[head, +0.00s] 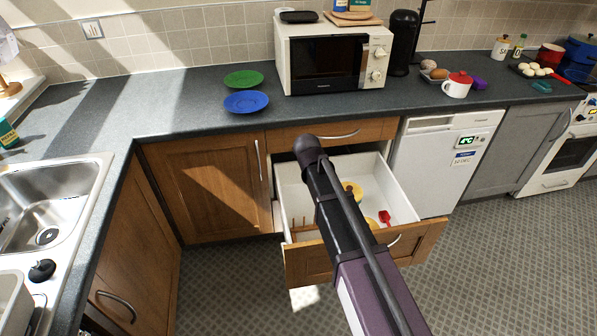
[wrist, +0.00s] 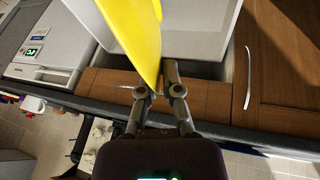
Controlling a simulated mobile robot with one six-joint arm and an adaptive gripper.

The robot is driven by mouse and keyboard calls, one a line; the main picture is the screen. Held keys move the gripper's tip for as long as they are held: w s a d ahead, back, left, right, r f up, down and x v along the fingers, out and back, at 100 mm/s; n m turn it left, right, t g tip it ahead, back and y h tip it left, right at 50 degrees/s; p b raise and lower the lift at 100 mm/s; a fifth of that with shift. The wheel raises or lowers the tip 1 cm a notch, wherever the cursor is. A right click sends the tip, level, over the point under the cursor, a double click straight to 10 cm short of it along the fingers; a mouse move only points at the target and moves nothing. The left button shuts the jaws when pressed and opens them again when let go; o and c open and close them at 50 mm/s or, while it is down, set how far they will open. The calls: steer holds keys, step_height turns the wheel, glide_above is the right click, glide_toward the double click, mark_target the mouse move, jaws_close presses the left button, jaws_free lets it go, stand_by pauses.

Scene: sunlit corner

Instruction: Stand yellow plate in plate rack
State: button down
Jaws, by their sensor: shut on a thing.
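The yellow plate (wrist: 128,32) shows nearly edge-on in the wrist view, rising from between the fingertips. My gripper (wrist: 157,82) is shut on its rim. In the head view my arm hides the gripper and most of what lies behind it. A yellow patch (head: 357,192) shows beside my arm over the open drawer; I cannot tell whether it is the held plate. Wooden pegs, seemingly the plate rack (head: 305,228), stand at the front left inside the drawer, partly hidden by my arm.
The open white-lined drawer (head: 290,185) has a wooden front (head: 308,266). A red item (head: 385,217) lies in its right part. Green (head: 243,79) and blue (head: 246,102) plates lie on the counter left of the microwave (head: 300,50). The dishwasher (head: 440,165) stands to the right.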

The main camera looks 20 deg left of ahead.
steer(key=w+a+f+m+g+y+b, duration=0.1)
steer(key=w+a+f+y+b, duration=0.3)
steer(key=a, duration=0.4)
steer(key=shift+a+f+g+b, duration=0.25)
steer(key=shift+f+g+b, duration=0.15)
steer(key=shift+f+g, duration=0.35)
steer(key=shift+r, duration=0.1)
step_height(320, 180, down, 14)
steer(key=b, duration=1.4)
stand_by(0.4)
steer(key=shift+f, duration=0.2)
steer(key=c, duration=0.7)
jaws_free()
